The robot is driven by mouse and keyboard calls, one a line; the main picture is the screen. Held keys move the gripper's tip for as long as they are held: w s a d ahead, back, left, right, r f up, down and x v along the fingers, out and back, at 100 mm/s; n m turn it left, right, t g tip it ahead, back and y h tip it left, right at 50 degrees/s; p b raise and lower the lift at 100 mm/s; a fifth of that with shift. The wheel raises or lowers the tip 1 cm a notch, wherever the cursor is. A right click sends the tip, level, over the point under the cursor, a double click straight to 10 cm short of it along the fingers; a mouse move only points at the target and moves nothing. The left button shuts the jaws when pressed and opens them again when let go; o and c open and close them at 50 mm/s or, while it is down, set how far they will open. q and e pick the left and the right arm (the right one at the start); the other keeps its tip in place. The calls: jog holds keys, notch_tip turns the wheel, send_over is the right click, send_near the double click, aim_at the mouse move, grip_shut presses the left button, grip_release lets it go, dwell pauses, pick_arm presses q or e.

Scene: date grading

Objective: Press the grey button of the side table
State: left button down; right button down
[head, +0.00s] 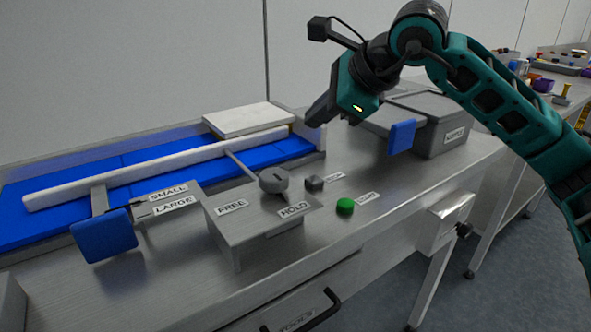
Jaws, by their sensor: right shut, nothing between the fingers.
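The grey button (314,183) is a small dark grey square block on the metal side table (400,196), beside a small label that I cannot read clearly. A round green button (345,205) sits just in front of it to the right. My right gripper (316,113) is shut and empty. It is above and behind the grey button, apart from it, with its fingers pointing down and left. My left gripper is not in view.
A blue belt (150,158) with a white rail runs along the wall at left. Blue paddles (103,236) (401,137) stand at the front left and behind the buttons. A grey lidded box (445,135) sits at the right. The tabletop around the green button is clear.

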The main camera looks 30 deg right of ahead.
aim_at(318, 181)
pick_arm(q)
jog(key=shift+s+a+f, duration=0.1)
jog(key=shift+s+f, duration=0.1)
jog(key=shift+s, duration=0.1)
pick_arm(e)
jog(key=shift+d+r, duration=0.1)
jog(key=shift+d, duration=0.15)
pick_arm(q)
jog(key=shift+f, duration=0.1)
